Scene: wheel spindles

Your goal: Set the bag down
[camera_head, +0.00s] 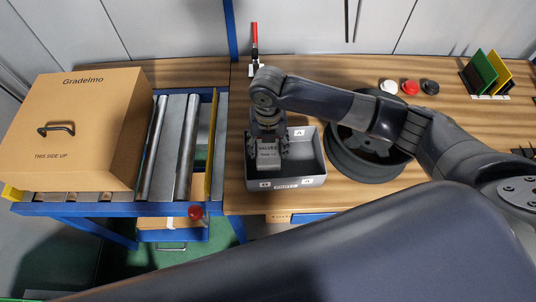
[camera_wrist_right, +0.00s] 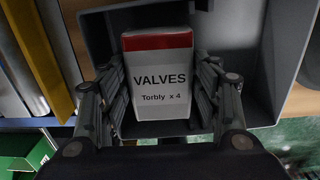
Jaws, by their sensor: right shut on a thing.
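The bag (camera_wrist_right: 160,90) is white with a red top band and reads "VALVES Torbly x 4". It also shows in the head view (camera_head: 268,155), small and partly hidden by my gripper. My right gripper (camera_head: 268,150) points down into the grey bin and is shut on the bag, with a finger on each side of it in the wrist view (camera_wrist_right: 160,100). The grey bin (camera_head: 312,180) stands on the wooden table with labels on its rim. I cannot tell whether the bag touches the bin floor. My left gripper is not in view.
A dark wheel rim (camera_head: 365,165) lies just right of the bin. A cardboard box (camera_head: 85,125) sits on the roller conveyor (camera_head: 180,150) at the left. A red-handled clamp (camera_head: 254,45), several knobs (camera_head: 410,87) and a rack of coloured plates (camera_head: 487,75) stand farther back.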

